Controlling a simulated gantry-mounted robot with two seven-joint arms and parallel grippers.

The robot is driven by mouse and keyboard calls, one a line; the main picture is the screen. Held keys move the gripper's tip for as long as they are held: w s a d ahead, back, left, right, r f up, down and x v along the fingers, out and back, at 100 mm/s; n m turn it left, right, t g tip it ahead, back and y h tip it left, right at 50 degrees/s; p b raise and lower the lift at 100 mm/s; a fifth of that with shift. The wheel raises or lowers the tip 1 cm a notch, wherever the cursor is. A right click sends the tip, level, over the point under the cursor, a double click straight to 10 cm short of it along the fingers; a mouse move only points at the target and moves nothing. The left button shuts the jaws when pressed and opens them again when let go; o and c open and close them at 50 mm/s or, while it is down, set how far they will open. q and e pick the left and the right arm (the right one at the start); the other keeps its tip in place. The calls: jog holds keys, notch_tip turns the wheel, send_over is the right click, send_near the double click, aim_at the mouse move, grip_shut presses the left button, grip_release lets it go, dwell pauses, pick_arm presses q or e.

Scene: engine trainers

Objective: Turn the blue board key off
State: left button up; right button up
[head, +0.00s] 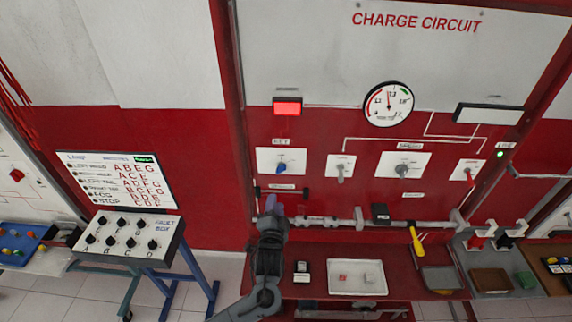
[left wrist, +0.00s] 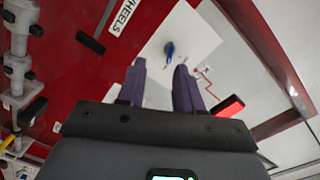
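The blue board key (head: 281,168) sits on a white plate (head: 263,160) on the red CHARGE CIRCUIT board, under a lit red lamp (head: 287,106). My left gripper (head: 271,205) is just below the key in the head view, pointing up toward the board. In the left wrist view the key (left wrist: 169,48) shows beyond the fingertips, roughly in line with the gap between them. The left gripper (left wrist: 160,72) is open and empty, apart from the key. My right gripper is not in view.
A horizontal rail (head: 330,221) with clamps runs across the board below the switches. Grey knobs (head: 402,170) and a red switch (head: 469,174) are to the right. A white tray (head: 340,289) lies on the red bench below. A fault box (head: 128,238) stands at left.

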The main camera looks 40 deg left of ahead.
aim_at(280, 172)
pick_arm(q)
jog(key=shift+t, duration=0.3)
jog(key=w+a+r, duration=0.1)
jog(key=w, duration=0.1)
jog(key=w+a, duration=0.2)
jog(key=w, duration=0.1)
jog(key=w+a+r, duration=0.1)
jog(key=w, duration=0.2)
jog(key=shift+w+a+r, duration=0.2)
jog(key=shift+a+r, duration=0.1)
jog(key=shift+a, duration=0.1)
jog(key=shift+x, duration=0.95)
jog(key=shift+f, duration=0.1)
grip_shut()
